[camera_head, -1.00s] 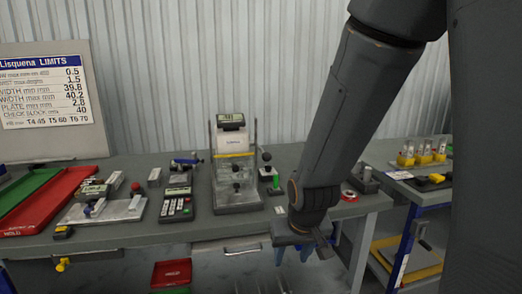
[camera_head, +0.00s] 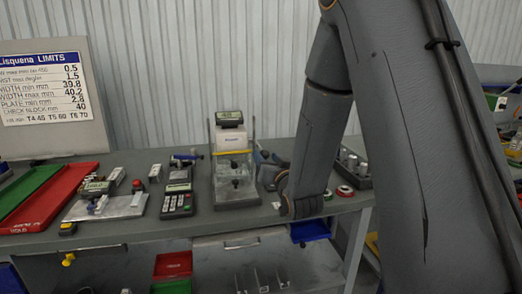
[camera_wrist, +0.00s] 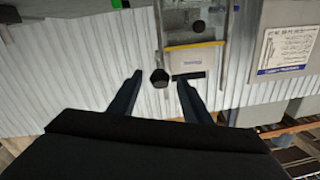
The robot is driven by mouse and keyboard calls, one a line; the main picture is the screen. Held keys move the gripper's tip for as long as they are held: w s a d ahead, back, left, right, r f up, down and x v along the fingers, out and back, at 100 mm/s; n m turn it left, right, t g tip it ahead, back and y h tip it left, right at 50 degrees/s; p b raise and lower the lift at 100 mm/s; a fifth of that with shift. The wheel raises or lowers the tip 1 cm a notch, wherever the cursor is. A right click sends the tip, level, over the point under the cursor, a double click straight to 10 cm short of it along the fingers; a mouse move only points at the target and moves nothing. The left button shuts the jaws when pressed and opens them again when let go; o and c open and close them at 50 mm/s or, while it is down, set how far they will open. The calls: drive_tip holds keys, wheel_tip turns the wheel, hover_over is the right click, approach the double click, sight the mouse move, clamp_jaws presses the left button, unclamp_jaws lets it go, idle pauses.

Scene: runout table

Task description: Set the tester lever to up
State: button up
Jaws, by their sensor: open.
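The tester (camera_head: 236,180) stands on the bench in the head view, a grey upright unit with a small display on top and a yellow bar. Its white panel and yellow edge also show in the wrist view (camera_wrist: 195,58). A black ball knob (camera_wrist: 160,77), apparently the lever's, sits at the tester's side, between my fingertips in the wrist view. My gripper (camera_wrist: 160,80) is open, one finger on each side of the knob, with gaps visible. In the head view my gripper (camera_head: 262,155) is beside the tester's right side, partly hidden by my arm. The lever's setting cannot be told.
A keypad device (camera_head: 178,200) and a plate with small parts (camera_head: 110,206) stand left of the tester. Red (camera_head: 60,197) and green (camera_head: 25,192) trays lie farther left. A tape roll (camera_head: 345,191) and a grey block holder (camera_head: 353,168) are right of my arm.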

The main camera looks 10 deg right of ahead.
sight(261, 149)
drive_tip(key=w, duration=0.2)
drive_tip(key=w+p, duration=0.1)
drive_tip(key=w, duration=0.3)
drive_tip(key=shift+w+a+p, duration=0.25)
drive_tip(key=shift+w+p, duration=0.05)
drive_tip(key=shift+p, duration=0.1)
clamp_jaws()
